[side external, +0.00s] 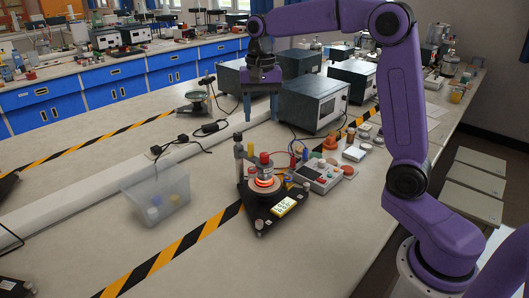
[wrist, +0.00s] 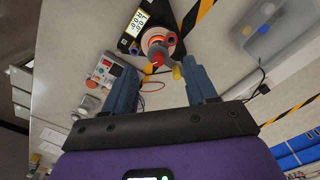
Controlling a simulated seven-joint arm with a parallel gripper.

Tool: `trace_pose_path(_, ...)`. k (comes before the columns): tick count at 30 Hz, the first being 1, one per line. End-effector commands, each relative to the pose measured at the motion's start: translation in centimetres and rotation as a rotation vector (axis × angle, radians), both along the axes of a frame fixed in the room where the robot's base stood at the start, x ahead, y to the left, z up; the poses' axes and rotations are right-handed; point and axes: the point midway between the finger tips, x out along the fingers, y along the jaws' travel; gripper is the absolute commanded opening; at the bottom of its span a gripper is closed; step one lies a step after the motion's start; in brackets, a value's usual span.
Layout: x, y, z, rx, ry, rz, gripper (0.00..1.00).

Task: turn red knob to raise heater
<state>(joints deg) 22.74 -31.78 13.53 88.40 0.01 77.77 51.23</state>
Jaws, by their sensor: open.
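The heater apparatus stands on the bench on a dark triangular base (side external: 261,222), with a glowing orange ring around its middle. A red knob (side external: 264,157) tops its central part, and the knob also shows in the wrist view (wrist: 157,60). My gripper (side external: 261,119) is open and empty, pointing down above and behind the apparatus, clear of the knob. In the wrist view the knob lies between and a little beyond the two blue fingertips (wrist: 158,74).
A clear bin (side external: 157,197) with small items stands left of the apparatus. A control box (side external: 318,175) with a red button and loose parts lie to the right. Grey instrument boxes (side external: 314,103) stand behind. Cables cross the bench; the front bench is clear.

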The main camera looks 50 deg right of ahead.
Motion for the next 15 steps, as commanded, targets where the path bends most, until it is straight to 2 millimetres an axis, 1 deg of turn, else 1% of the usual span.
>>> trace_pose_path(1, 1.0, -1.1, 0.2, 0.0, 0.001, -0.074, 0.57)
trace_pose_path(3, 2.0, -2.5, 0.5, 0.0, 0.004, -0.166, 0.57)
trace_pose_path(7, 3.2, -4.5, 0.8, 0.0, 0.004, -0.291, 0.57)
trace_pose_path(9, 3.6, -5.1, 1.0, 0.0, 0.004, -0.33, 0.57)
trace_pose_path(12, 3.8, -5.5, 0.9, 0.0, 0.006, -0.358, 0.57)
trace_pose_path(15, 3.8, -5.6, 0.3, 0.0, 0.009, -0.363, 0.57)
